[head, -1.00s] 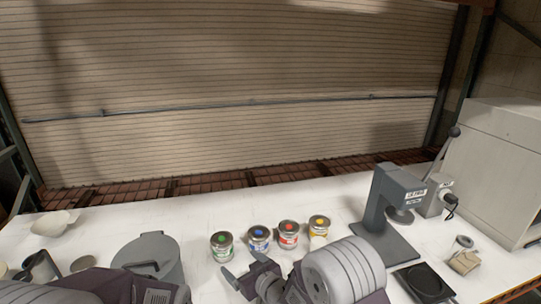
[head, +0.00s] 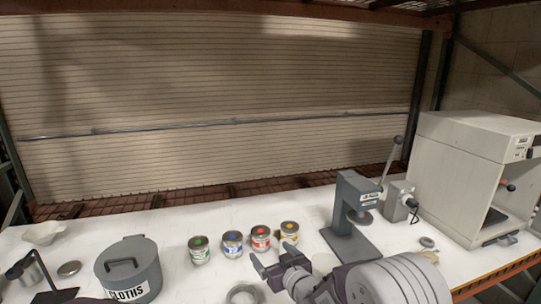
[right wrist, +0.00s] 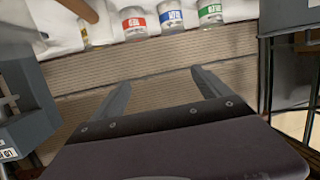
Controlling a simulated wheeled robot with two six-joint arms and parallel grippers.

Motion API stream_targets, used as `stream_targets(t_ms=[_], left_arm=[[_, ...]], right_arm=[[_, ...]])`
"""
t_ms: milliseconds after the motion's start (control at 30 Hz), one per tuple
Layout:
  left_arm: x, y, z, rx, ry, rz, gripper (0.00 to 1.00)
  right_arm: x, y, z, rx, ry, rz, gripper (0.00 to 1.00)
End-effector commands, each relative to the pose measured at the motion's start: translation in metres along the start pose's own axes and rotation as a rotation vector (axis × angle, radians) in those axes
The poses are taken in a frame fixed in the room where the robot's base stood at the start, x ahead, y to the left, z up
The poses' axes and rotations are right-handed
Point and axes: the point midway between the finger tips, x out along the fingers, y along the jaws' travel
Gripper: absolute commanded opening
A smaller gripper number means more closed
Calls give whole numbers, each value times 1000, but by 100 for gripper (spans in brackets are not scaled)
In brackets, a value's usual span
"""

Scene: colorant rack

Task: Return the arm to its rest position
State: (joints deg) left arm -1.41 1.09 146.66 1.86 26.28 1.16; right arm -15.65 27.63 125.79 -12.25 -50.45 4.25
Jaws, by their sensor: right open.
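My right gripper (head: 277,269) is open and empty over the front of the white table, in front of the row of cans. In the right wrist view its two fingers (right wrist: 160,88) stand apart with nothing between them. Green (head: 199,250), blue (head: 232,243), red (head: 261,238) and yellow (head: 289,232) paint cans stand upright in a row on the table. The red (right wrist: 134,22), blue (right wrist: 170,17) and green (right wrist: 210,12) cans also show in the right wrist view, apart from the fingers. My left gripper is not in view.
A grey press (head: 352,212) stands right of the cans, beside a large beige cabinet (head: 448,185). A grey lidded pot labelled CLOTHS (head: 128,268) stands at the left front. A grey ring (head: 243,294) lies near my gripper. The table behind the cans is clear.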

Motion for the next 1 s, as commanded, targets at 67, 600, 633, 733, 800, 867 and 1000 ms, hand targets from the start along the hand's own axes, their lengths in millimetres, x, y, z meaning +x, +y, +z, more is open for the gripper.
stream_targets(t_ms=[67,600,633,733,800,867,1000], left_arm=[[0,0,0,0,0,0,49],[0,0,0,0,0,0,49],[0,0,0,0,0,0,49],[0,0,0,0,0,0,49],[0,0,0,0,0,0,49],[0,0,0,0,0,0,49],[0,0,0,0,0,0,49]], right_arm=[[-20,33,-5,20,-41,78,87],[-277,41,191,396,-1138,312,87],[-282,37,193,402,-1166,307,87],[-291,32,197,409,-1211,298,87],[-292,32,197,408,-1214,296,87],[-292,32,197,407,-1213,297,87],[-291,32,197,407,-1212,297,87]])
